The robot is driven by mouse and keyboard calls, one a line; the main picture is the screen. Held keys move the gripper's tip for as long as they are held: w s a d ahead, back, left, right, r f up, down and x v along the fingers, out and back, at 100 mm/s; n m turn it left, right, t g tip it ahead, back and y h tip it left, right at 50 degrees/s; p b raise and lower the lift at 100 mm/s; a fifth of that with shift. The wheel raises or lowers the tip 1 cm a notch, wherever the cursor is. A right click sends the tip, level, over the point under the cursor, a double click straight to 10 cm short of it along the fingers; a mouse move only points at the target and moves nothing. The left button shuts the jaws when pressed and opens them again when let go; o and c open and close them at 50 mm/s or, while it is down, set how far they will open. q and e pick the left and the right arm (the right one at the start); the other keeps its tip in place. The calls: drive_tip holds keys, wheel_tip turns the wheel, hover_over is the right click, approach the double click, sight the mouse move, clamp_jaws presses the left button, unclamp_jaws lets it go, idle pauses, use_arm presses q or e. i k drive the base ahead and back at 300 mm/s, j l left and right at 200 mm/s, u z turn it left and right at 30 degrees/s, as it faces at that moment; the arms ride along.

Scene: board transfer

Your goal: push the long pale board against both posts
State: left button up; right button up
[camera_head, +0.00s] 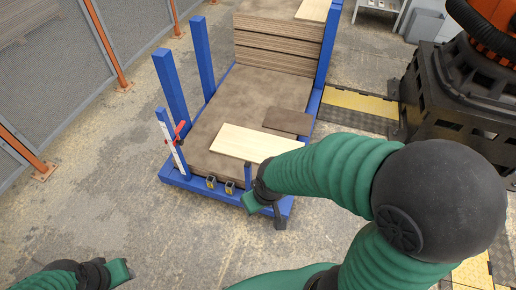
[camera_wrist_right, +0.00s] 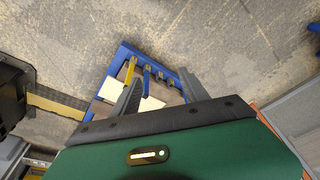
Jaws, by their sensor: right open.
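The long pale board (camera_head: 250,142) lies flat on the brown deck (camera_head: 232,100) of a blue cart, near its front end. My right arm covers part of its right end. Blue posts stand on the cart: a front left post (camera_head: 172,142) with a white strip and red clamp, and a short front post (camera_head: 248,174). A visible gap separates the board from the front left post. My right gripper (camera_head: 266,208) is open and empty beside the cart's front right corner; the wrist view shows its spread fingers (camera_wrist_right: 158,82) with pale board (camera_wrist_right: 150,104) beyond. My left gripper (camera_head: 120,271) is low at left, away from the cart.
A small dark board (camera_head: 288,121) lies just behind the pale board. A board stack (camera_head: 278,42) fills the cart's back. Tall blue posts (camera_head: 170,85) line its left side. A black machine base (camera_head: 460,95) stands right; mesh fence (camera_head: 55,60) left. Floor in front is clear.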

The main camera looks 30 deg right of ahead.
sight(234, 141)
drive_tip(key=l+u, duration=0.15)
drive_tip(key=l, duration=0.35)
drive_tip(key=i+l+u, duration=0.2)
drive_tip(key=l, duration=0.25)
drive_tip(key=k+l+u, duration=0.15)
drive_tip(key=l, duration=0.35)
drive_tip(key=l+u, duration=0.15)
drive_tip(key=l, duration=0.3)
drive_tip(key=k+l+u, duration=0.2)
drive_tip(key=l, duration=0.3)
drive_tip(key=l+u, duration=0.15)
drive_tip(key=l, duration=0.35)
drive_tip(key=k+l+u, duration=0.2)
drive_tip(key=l, duration=0.25)
drive_tip(key=l+u, duration=0.15)
drive_tip(key=l, duration=0.3)
drive_tip(key=l+u, duration=0.5)
drive_tip(key=l, duration=1.3)
